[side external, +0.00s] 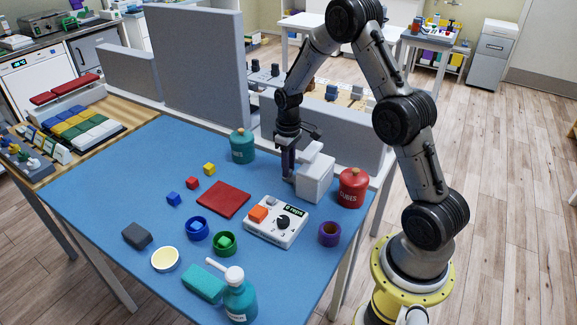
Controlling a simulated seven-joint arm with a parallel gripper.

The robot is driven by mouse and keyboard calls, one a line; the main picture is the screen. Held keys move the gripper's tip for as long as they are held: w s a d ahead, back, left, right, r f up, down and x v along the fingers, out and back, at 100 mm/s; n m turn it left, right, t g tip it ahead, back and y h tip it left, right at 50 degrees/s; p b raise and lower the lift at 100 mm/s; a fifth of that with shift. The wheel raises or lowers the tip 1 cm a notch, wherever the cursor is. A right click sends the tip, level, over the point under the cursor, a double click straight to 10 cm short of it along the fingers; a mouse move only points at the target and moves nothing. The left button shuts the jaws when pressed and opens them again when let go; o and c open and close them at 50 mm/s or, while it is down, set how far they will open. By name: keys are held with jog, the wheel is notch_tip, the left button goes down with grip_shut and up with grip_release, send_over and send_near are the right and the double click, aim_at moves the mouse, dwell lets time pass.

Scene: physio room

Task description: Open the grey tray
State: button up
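A pale grey-white box-like unit (316,180) stands at the back right of the blue table, with smaller blocky parts at its upper left. I cannot tell for certain which part is the grey tray, or whether it is open. My gripper (288,176) points down at the left side of this unit, very close to it. Its fingertips are small and partly hidden, so I cannot tell whether they touch the unit or hold anything.
A teal jar (243,147) stands left of my gripper and a red jar (353,188) right of the unit. A control box (276,222) is in front. Grey panels (197,65) stand behind. Small cubes, cups and a spray bottle (239,297) occupy the blue table (100,190).

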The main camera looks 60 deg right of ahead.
grip_shut()
dwell(1.1)
